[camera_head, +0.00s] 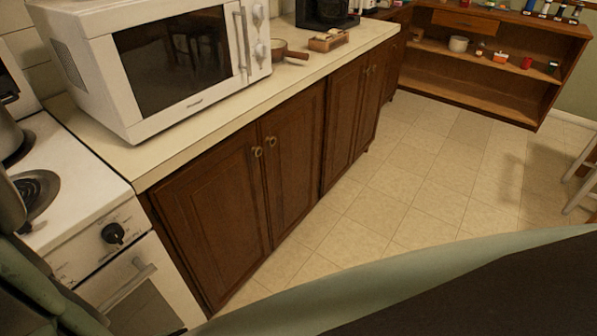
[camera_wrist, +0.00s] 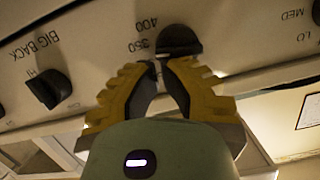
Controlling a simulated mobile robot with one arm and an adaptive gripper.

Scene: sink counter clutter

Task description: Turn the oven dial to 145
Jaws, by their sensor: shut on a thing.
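The oven dial (camera_wrist: 180,38) is a dark knob on the pale stove panel in the wrist view, with upside-down marks 350 and 400 beside it. My gripper (camera_wrist: 162,66), with yellow ridged fingers, is at the dial's lower edge, its dark tips close together and shut on it. The tips hide part of the contact, and the dial's exact setting cannot be read. In the head view my gripper does not show. A black knob (camera_head: 113,233) is on the stove front there; I cannot tell if it is the same dial.
Another black knob (camera_wrist: 48,88), near the words BIG BACK, is left of the fingers. In the head view the stove (camera_head: 70,165) adjoins a counter with a white microwave (camera_head: 110,85). The oven door handle (camera_head: 127,287) is below the knob. The tiled floor (camera_head: 400,205) is clear.

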